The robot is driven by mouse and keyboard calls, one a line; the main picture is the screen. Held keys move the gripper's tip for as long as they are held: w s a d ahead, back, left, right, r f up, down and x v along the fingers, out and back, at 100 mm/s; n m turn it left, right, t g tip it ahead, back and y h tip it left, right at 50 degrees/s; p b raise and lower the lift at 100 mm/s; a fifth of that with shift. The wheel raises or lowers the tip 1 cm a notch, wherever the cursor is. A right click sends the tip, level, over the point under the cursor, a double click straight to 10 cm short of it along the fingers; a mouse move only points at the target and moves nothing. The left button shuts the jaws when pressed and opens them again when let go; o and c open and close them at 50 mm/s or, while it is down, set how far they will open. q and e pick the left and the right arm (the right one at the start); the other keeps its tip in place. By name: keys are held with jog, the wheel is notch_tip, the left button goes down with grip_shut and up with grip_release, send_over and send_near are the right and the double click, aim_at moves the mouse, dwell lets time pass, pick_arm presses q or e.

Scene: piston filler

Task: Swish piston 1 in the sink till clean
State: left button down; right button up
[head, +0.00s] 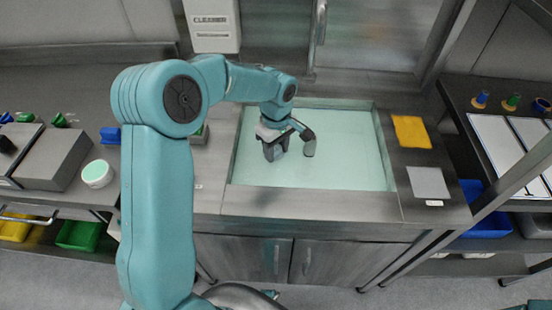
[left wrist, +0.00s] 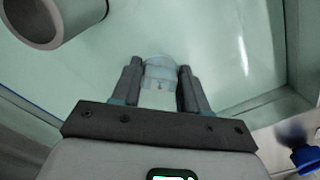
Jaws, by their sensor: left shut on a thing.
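The sink (head: 245,182) is a wide rectangular basin filled with pale green liquid. My left gripper (head: 275,152) reaches down into it, left of the middle. In the left wrist view, the left gripper (left wrist: 160,88) is shut on a pale, bluish, round-topped piece, the piston (left wrist: 160,70), held between the two dark fingers. The piston looks to be in or just over the liquid; I cannot tell how deep. Its lower part is hidden by the gripper, and no dirt can be made out on it. My right gripper is not in view.
A grey tube (left wrist: 35,18) hangs close to the gripper in the left wrist view. A cleaner dispenser (head: 212,25) is on the back wall. A yellow cloth (head: 411,131) and a grey pad (head: 428,182) lie right of the sink. The sink's right half is clear.

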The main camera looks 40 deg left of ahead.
aim_at(276, 148)
pick_arm(q)
notch_tip(276, 148, up, 11)
jog(key=p, duration=0.7)
jog(key=shift+f, duration=0.15)
dwell(1.2)
jog(key=shift+r+p, duration=1.35)
jog(key=shift+r, duration=0.65)
